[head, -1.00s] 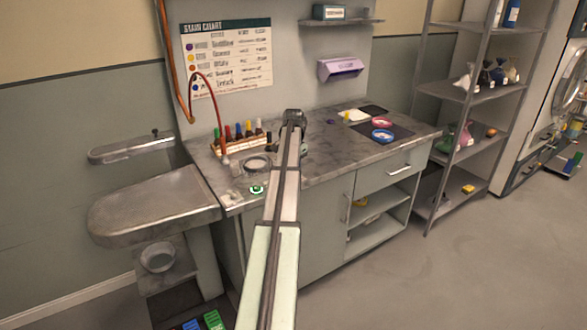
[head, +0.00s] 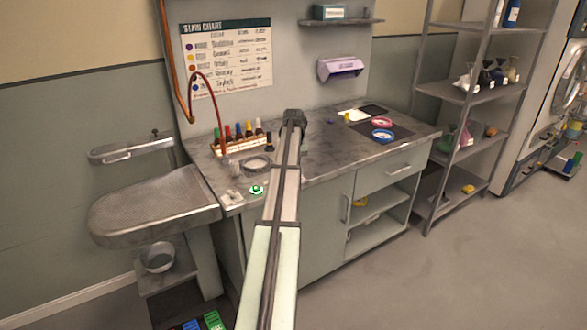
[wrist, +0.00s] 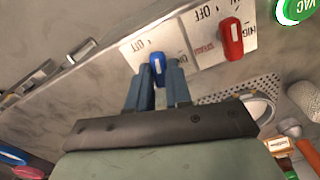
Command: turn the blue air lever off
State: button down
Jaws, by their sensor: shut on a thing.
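The blue air lever (wrist: 157,62) shows in the wrist view on a white plate, between OFF lettering on its left and ON lettering on its right. My gripper (wrist: 158,72) has its two blue-grey fingers close on either side of the lever and is shut on it. The fingers hide the lever's lower part, so I cannot tell its exact setting. In the head view my arm reaches over the workbench and hides both the gripper and the lever.
A red lever (wrist: 231,38) stands right of the blue one, with a green VAC knob (wrist: 295,10) farther right. A perforated plate (wrist: 240,92) and an orange-handled tool (wrist: 297,135) lie close by. On the bench (head: 330,155), a rack of bottles (head: 240,142) stands left of my arm.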

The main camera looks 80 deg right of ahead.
jog(key=shift+n, duration=1.5)
jog(key=c, duration=1)
grip_release()
jog(key=shift+c, duration=0.2)
jog(key=shift+r, duration=0.15)
notch_tip(320, 180, up, 14)
jog(key=shift+f, duration=0.2)
